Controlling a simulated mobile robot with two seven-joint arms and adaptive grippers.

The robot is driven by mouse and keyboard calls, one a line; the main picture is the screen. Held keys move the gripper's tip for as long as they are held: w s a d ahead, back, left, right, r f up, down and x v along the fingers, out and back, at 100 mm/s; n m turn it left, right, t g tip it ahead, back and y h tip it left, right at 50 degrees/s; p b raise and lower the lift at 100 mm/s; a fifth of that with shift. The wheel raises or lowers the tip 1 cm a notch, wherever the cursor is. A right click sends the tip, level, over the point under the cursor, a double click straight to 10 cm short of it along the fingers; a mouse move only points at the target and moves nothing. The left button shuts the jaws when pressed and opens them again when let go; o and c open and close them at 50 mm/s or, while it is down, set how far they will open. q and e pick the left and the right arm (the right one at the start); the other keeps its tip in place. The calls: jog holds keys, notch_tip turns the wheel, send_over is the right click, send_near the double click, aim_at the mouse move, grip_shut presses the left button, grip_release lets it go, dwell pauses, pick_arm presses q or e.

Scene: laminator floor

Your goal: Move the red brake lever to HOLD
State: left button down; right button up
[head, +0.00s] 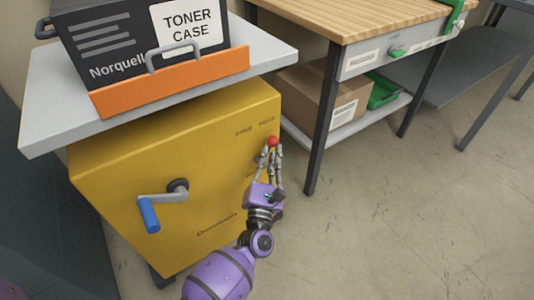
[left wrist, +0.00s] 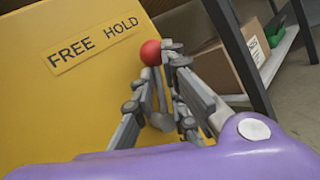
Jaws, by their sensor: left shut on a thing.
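The red brake lever shows as a red ball knob (head: 273,141) near the right edge of the yellow cabinet (head: 180,140). In the head view the knob sits just below the HOLD end of the FREE/HOLD label (head: 243,131). In the left wrist view the red knob (left wrist: 151,52) is right of the word HOLD on the label (left wrist: 92,45). My left gripper (head: 270,156) is shut on the lever, its fingers just below and beside the knob. The left wrist view shows the fingers (left wrist: 163,75) around the grey lever rod, which they partly hide. My right gripper is not in view.
A crank with a blue handle (head: 149,215) sticks out of the cabinet's front. A toner case (head: 130,40) stands in an orange-fronted holder (head: 170,82) on the grey top. A wooden-topped bench (head: 350,16) with a cardboard box (head: 318,97) stands right. Floor at lower right is clear.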

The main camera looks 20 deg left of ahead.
pick_arm(q)
jog(key=shift+w+a+r, duration=0.2)
jog(key=shift+w+r, duration=0.05)
jog(key=shift+r, duration=0.4)
jog(key=c, duration=1.8)
grip_release()
jog(key=shift+w, duration=0.1)
jog(key=shift+f, duration=0.25)
jog(key=shift+d+f, duration=0.1)
jog(key=shift+s+f, duration=0.15)
jog(key=shift+s, duration=0.25)
jog(key=v, duration=1.1)
jog(key=shift+s, duration=0.15)
jog(key=shift+d, duration=0.1)
